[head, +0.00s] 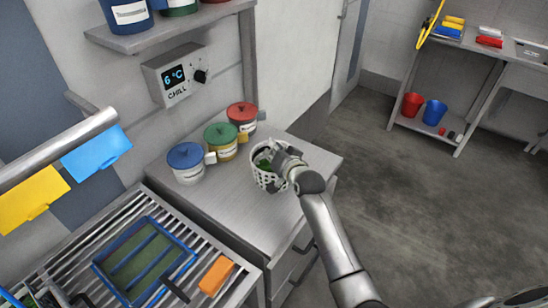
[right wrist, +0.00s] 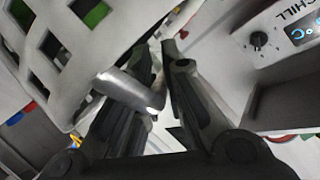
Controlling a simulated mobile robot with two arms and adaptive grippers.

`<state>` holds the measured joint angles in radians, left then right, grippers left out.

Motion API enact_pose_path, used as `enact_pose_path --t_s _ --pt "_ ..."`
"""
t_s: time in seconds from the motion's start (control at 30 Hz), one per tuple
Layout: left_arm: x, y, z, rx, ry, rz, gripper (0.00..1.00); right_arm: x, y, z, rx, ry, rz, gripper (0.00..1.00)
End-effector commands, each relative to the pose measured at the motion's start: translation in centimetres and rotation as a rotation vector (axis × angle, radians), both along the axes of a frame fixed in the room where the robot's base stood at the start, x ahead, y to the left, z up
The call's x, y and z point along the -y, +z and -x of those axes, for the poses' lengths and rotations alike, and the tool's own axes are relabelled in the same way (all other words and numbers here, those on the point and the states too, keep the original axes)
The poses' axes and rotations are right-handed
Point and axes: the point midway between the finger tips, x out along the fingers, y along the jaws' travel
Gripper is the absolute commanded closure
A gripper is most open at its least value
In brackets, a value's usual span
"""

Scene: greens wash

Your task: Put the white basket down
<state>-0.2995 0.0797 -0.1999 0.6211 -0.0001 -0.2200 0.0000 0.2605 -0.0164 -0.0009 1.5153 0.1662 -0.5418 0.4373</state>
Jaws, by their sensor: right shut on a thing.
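The white basket (head: 268,181) is a small slotted tub with green leaves inside. In the head view it is upright at the right part of the steel counter (head: 235,208). I cannot tell whether its base touches the top. My right gripper (head: 283,158) is at its right rim, shut on the basket and hiding part of it. In the right wrist view the basket's lattice wall (right wrist: 62,62) fills the upper left. The gripper's dark fingers (right wrist: 160,75) are close together, with a pale bar beside them. My left gripper is not in view.
Lidded jars with blue (head: 186,156), green (head: 221,133) and red (head: 242,112) lids stand left of and behind the basket. A chill display box (head: 178,75) is on the wall. A slatted sink rack (head: 112,227) holds a blue-framed tray (head: 98,268) and an orange block (head: 217,275).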

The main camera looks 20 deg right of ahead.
Motion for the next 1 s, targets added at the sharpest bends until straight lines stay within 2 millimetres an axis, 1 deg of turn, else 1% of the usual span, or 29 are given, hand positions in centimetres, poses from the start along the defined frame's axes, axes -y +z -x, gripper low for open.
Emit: enact_pose_path --t_s 0.03,0.27,0.43,0.47,0.6,0.87,1.0 --pt "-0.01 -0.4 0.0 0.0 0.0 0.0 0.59 0.0 -0.06 -0.08 0.007 0.0 0.0 1.0" --pt "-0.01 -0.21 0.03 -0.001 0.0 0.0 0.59 0.01 0.13 -0.08 0.007 -0.001 0.001 1.0" --pt "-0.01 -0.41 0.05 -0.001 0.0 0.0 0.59 0.01 -0.29 -0.07 0.006 0.0 0.001 1.0" --pt "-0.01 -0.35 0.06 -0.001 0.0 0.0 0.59 0.0 -0.4 -0.01 0.001 0.001 0.001 0.86" --pt "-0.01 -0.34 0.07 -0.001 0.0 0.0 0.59 0.0 -0.39 0.0 0.001 0.001 0.001 0.69" --pt "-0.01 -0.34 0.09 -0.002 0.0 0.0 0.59 0.01 -0.39 -0.01 0.001 0.001 0.001 0.69" --pt "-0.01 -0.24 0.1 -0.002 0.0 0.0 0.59 0.01 -0.06 0.13 0.002 0.0 0.001 0.69"
